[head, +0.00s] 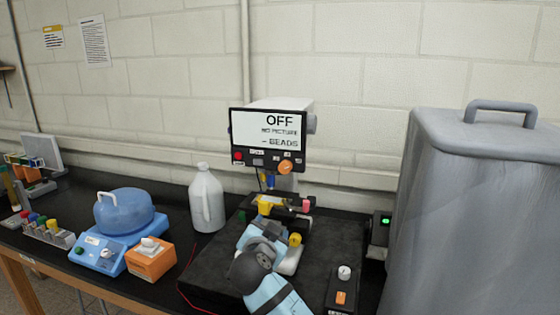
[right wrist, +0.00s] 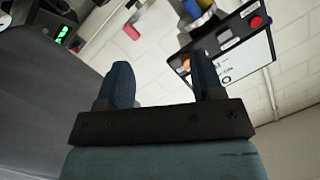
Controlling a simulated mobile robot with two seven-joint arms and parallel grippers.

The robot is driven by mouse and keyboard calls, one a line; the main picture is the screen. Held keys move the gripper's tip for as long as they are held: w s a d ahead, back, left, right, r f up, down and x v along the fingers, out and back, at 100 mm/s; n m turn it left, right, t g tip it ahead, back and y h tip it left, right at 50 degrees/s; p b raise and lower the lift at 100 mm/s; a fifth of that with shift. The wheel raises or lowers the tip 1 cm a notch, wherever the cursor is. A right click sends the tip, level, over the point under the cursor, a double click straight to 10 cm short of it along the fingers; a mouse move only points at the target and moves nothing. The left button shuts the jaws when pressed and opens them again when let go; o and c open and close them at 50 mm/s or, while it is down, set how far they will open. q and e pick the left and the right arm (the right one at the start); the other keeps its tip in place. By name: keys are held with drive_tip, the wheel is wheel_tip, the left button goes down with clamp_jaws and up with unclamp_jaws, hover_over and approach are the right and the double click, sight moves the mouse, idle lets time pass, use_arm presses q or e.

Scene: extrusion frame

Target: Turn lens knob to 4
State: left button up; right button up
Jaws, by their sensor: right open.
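The instrument's black-framed screen (head: 270,135) reads OFF, NO PICTURE and BEADS. Below the display are an orange knob (head: 285,167), a red button (head: 238,156) and small labelled controls. The labels are too small to read, so I cannot tell which knob is the lens knob. My right arm rises from the bottom in front of the instrument and hides part of it. In the right wrist view my right gripper (right wrist: 160,66) is open and empty, with the screen panel (right wrist: 228,48) beyond its right finger. My left gripper is not in view.
A small black control box (head: 341,292) lies right of my arm. A large grey covered bin (head: 480,210) blocks the right side.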

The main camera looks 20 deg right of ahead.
sight(284, 169)
wheel_tip(284, 169, up, 10)
drive_tip(key=w+m+h, duration=0.1)
drive_tip(key=m+h, duration=0.2)
drive_tip(key=m, duration=0.1)
drive_tip(key=p+x, duration=0.5)
drive_tip(key=x, duration=0.7)
drive_tip(key=shift+w, duration=0.2)
drive_tip(key=shift+w+d+f+p, duration=0.1)
drive_tip(key=shift+w+d+p, duration=0.2)
drive_tip(key=shift+w, duration=0.25)
drive_tip(key=shift+c, duration=0.4)
